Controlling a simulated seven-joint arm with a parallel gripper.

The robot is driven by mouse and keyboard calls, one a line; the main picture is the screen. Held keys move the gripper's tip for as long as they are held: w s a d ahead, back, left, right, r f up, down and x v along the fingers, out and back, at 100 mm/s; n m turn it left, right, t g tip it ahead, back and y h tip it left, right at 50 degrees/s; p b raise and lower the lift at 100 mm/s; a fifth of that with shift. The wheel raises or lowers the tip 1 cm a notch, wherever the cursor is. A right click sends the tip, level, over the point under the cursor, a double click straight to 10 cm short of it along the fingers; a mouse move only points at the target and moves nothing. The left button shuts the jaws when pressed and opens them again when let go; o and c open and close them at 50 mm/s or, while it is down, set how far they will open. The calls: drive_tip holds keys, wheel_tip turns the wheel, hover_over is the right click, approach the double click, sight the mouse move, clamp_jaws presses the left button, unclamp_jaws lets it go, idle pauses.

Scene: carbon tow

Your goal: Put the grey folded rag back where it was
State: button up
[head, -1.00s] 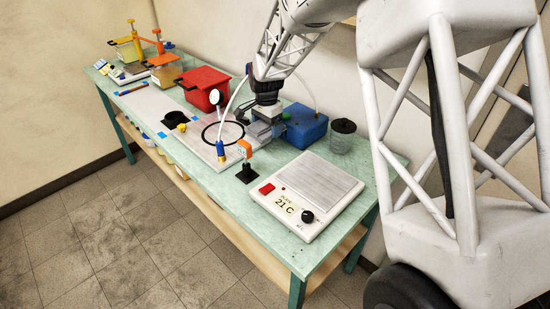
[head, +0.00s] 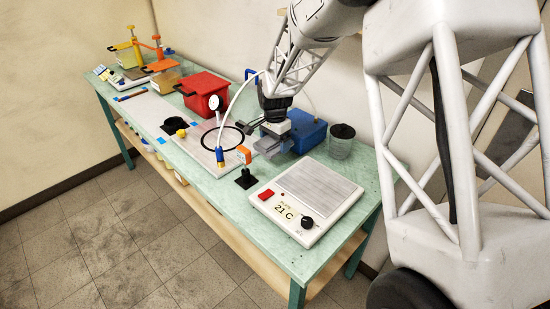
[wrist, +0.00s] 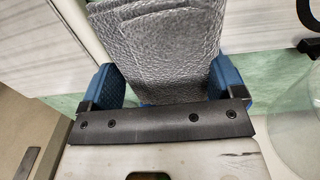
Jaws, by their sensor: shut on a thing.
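In the head view my gripper (head: 272,148) is over the bench, between the vacuum plate and the hot plate (head: 316,188), beside the blue box. The rag shows there as a small grey patch (head: 268,147) at the fingers. How far it is above the bench is hard to tell.
The blue box (head: 305,133) and a grey lidded can (head: 341,143) stand close behind my gripper. An orange-handled tool in a black stand (head: 245,177) is in front. A pale plate with a black ring (head: 208,152) lies left; a red bin (head: 203,90) is behind it.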

sight(275, 163)
drive_tip(key=shift+f, duration=1.5)
drive_tip(key=shift+f, duration=0.1)
drive_tip(key=shift+f, duration=1.75)
drive_tip(key=shift+f, duration=0.15)
drive_tip(key=o, duration=0.8)
wheel_tip(275, 163, up, 12)
drive_tip(key=shift+r, duration=0.15)
